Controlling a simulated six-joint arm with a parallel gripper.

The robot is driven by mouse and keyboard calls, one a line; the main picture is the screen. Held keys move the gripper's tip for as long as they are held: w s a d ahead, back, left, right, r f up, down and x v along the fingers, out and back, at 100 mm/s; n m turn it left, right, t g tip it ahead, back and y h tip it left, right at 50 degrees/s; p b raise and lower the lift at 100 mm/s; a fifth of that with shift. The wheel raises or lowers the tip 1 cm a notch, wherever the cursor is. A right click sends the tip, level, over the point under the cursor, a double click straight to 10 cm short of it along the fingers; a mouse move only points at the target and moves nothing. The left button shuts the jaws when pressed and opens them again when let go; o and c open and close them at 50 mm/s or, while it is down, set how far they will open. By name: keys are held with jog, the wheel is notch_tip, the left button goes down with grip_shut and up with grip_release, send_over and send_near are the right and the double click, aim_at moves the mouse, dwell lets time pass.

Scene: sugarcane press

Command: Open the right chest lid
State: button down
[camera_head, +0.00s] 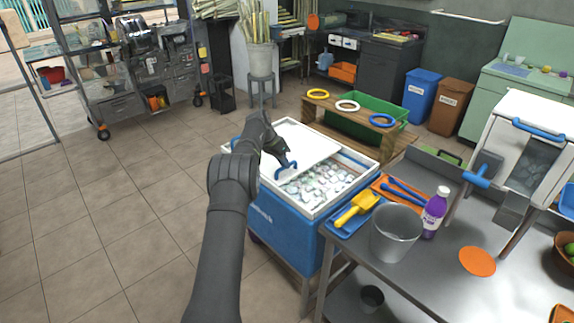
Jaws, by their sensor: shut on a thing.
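The blue ice chest (285,232) stands at the centre with a white rim. A white lid panel (308,141) covers its left and far part. Ice (322,184) shows in the uncovered right and near part. My gripper (282,160) reaches over the chest from the left and is shut on the blue lid handle (287,171) at the panel's near edge. Another blue handle (235,143) shows at the far left, partly behind my arm. My arm hides the left part of the chest top, so I cannot tell how the two lids overlap.
A metal table (410,265) adjoins the chest on the right, with a yellow scoop (358,208), a metal bucket (396,232) and a purple bottle (434,212). A wooden stand (350,125) with coloured rings is behind the chest. The tiled floor at left is clear.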

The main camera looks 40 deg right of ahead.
jog(key=shift+w, duration=0.15)
jog(key=c, duration=1.4)
grip_release()
jog(key=v, duration=1.7)
jog(key=shift+r, duration=0.3)
jog(key=shift+f, duration=0.1)
jog(key=x, duration=1.7)
jog(key=shift+f, duration=0.15)
jog(key=shift+a, duration=0.1)
